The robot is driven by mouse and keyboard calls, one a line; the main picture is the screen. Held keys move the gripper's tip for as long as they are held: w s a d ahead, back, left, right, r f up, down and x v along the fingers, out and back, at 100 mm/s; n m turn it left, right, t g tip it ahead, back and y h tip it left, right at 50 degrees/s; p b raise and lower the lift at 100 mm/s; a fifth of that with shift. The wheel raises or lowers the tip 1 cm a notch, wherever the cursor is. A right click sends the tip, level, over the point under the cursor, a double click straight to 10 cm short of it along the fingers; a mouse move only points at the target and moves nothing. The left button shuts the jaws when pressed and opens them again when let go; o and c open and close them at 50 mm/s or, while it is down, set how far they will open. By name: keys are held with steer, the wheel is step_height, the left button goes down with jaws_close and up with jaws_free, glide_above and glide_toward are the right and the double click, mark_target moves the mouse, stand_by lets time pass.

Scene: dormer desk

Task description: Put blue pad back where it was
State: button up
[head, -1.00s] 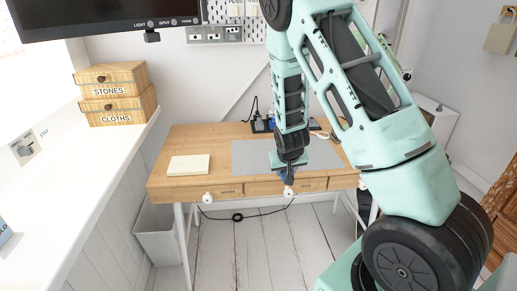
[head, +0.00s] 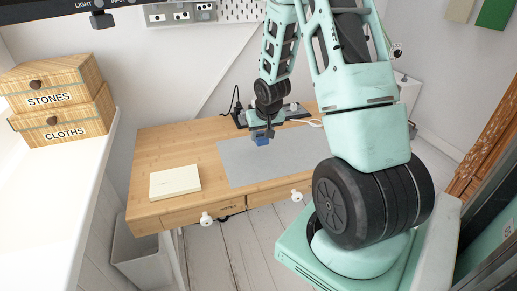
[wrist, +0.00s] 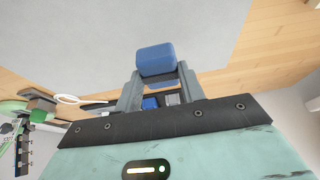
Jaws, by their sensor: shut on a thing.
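The blue pad (wrist: 155,60) is between the two fingers of my gripper (wrist: 160,85) in the wrist view, and the fingers are shut on it. In the head view my gripper (head: 262,134) holds the blue pad (head: 262,141) over the grey desk mat (head: 235,165), near the mat's back part. I cannot tell the exact gap between the pad and the mat. Another blue thing (wrist: 150,103) shows behind the fingers in the wrist view, partly hidden.
The wooden desk (head: 150,150) carries a cream paper pad (head: 175,181) at left. A dark object with cables (head: 240,117) stands at the back edge. Boxes labelled STONES (head: 49,82) and CLOTHS (head: 65,124) are on the white ledge at left. The mat's left part is clear.

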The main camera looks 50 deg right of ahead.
step_height(320, 180, down, 6)
steer(key=shift+r, duration=0.2)
steer(key=o, duration=0.9)
